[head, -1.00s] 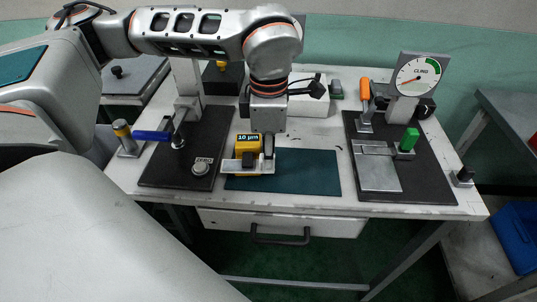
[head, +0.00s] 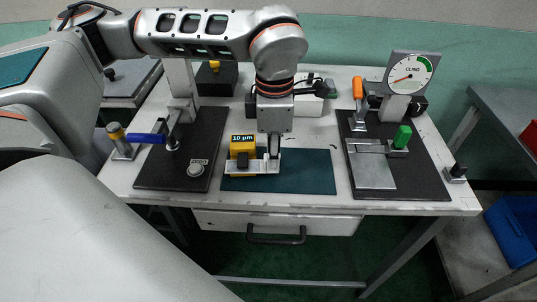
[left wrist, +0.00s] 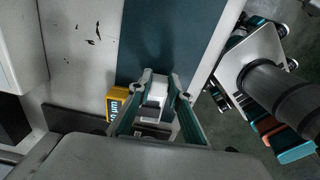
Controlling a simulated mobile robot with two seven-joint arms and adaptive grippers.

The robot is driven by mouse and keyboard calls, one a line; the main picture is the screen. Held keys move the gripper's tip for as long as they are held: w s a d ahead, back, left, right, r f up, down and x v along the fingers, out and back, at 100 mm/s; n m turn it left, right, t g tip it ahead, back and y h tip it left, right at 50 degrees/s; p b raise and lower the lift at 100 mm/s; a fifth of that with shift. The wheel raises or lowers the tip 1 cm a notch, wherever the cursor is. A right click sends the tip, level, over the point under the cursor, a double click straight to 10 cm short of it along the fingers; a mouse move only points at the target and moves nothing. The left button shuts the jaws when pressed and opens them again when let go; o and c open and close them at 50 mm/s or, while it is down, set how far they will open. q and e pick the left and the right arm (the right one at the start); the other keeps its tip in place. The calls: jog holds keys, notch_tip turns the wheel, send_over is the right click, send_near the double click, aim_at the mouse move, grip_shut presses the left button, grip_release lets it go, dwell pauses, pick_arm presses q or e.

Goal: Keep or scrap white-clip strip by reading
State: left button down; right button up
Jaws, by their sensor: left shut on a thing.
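A yellow gauge (head: 243,145) reading "10 µm" stands at the left of the dark green mat (head: 305,172); it also shows in the left wrist view (left wrist: 116,104). A pale flat piece (head: 240,168) lies along its front; I cannot tell if this is the strip. My left gripper (head: 273,154) points down just right of the gauge. In the left wrist view its fingers are shut on a white block (left wrist: 157,92), apparently the white clip.
A black-based fixture with a blue handle (head: 145,138) stands left. Another has an orange handle (head: 358,88) and a green knob (head: 402,137) at right. A white box (head: 307,105) stands behind. A drawer (head: 280,224) hangs under the table. The mat's right part is clear.

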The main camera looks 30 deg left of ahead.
pick_arm(q)
jog(key=shift+w+d, duration=0.55)
jog(key=shift+d, duration=0.25)
jog(key=shift+w+d, duration=0.6)
jog(key=shift+d, duration=0.2)
jog(key=shift+w+d, duration=0.55)
jog(key=shift+d, duration=0.25)
pick_arm(e)
jog(key=shift+f, duration=0.1)
pick_arm(q)
jog(key=shift+r, duration=0.1)
notch_tip(320, 180, up, 6)
jog(key=p, duration=0.4)
pick_arm(e)
notch_tip(320, 180, up, 7)
jog(key=w, duration=0.2)
jog(key=shift+w+f+t, duration=0.15)
jog(key=shift+w+t, duration=0.05)
jog(key=shift+t, duration=0.2)
